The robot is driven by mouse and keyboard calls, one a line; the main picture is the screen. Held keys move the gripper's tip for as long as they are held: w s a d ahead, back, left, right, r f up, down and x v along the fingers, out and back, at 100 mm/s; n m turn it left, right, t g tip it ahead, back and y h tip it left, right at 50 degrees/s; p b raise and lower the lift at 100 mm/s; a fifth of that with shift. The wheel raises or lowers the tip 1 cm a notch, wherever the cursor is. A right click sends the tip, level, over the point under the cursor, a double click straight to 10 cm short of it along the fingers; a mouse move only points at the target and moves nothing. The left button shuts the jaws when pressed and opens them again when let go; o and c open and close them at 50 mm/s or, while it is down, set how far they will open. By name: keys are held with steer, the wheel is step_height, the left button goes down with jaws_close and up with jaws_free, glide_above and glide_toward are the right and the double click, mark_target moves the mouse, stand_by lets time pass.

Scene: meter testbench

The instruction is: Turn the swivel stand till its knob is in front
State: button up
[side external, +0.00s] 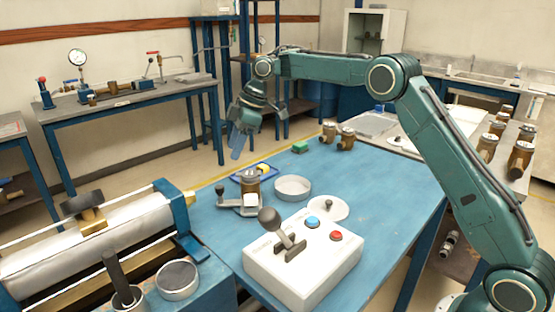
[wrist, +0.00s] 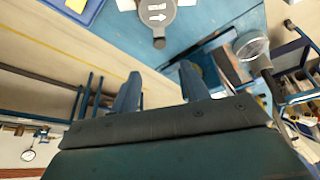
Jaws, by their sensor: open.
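What looks like the swivel stand (side external: 229,208) is a grey base at the left part of the blue bench, with a brass meter (side external: 251,186) on or right behind it. Its dark knob (side external: 220,190) points left in the side view. In the wrist view the stand (wrist: 157,20) shows at the top edge, partly cut off, with arrows on a white label and the knob (wrist: 159,42) towards the bottom. My gripper (side external: 238,148) is open and empty, in the air behind the stand and above it. Its fingers (wrist: 160,90) show apart in the wrist view.
A blue tray (side external: 240,178) with a yellow block lies behind the stand. A round dish (side external: 293,187), a white disc with a dark knob (side external: 328,208) and a white control box (side external: 302,262) with a lever stand to the right. A cylinder rig (side external: 90,245) is at left.

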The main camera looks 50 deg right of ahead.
mark_target(220, 187)
steer(key=x, duration=1.2)
steer(key=shift+s+d, duration=0.1)
steer(key=shift+d, duration=0.05)
jaws_close()
